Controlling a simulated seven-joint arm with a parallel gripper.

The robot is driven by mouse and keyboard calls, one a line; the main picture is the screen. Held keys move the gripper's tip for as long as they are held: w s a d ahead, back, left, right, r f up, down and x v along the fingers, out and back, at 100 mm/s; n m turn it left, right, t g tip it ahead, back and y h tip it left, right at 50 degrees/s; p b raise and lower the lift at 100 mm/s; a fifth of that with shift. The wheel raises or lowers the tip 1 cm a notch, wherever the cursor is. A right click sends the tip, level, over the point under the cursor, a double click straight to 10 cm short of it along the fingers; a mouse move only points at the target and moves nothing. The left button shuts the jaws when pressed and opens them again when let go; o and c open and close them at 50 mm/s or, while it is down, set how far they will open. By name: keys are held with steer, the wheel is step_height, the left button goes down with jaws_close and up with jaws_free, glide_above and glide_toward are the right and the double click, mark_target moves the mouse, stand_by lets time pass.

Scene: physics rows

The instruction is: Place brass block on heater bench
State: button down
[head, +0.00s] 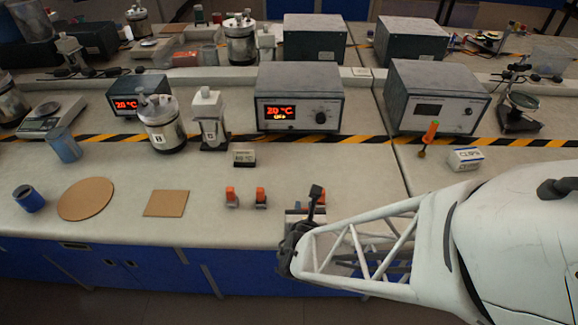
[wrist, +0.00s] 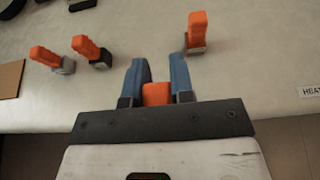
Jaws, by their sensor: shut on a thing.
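My gripper (wrist: 158,64) is at the front edge of the bench, fingers shut on the orange handle (wrist: 156,93) of a block. The block's body is hidden, so I cannot tell whether it is the brass block. To the left stand a grey-based orange-handled block (wrist: 52,60) and a dark-based one (wrist: 91,51). In the head view two orange-handled blocks (head: 231,197) (head: 261,197) stand left of my gripper (head: 298,232). A cut-off label (wrist: 312,91) reading "HEA" lies at the right; no heater surface is clearly identifiable.
A square brown mat (head: 167,203), a round brown mat (head: 86,199) and a blue cup (head: 28,198) lie left. A small sign (head: 244,158), bottles and a lit controller (head: 299,97) stand behind. An orange-handled ball tool (head: 430,137) and a white box (head: 466,159) are right.

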steer(key=w+a, duration=0.1)
steer(key=w, duration=0.2)
steer(key=w+a, duration=0.1)
steer(key=w, duration=0.3)
steer(key=w+a+f, duration=0.1)
steer(key=w, duration=0.2)
steer(key=shift+w+a, duration=0.15)
steer(key=shift+a, duration=0.1)
steer(key=shift+f, duration=1.75)
steer(key=shift+f, duration=0.1)
steer(key=c, duration=1)
jaws_free()
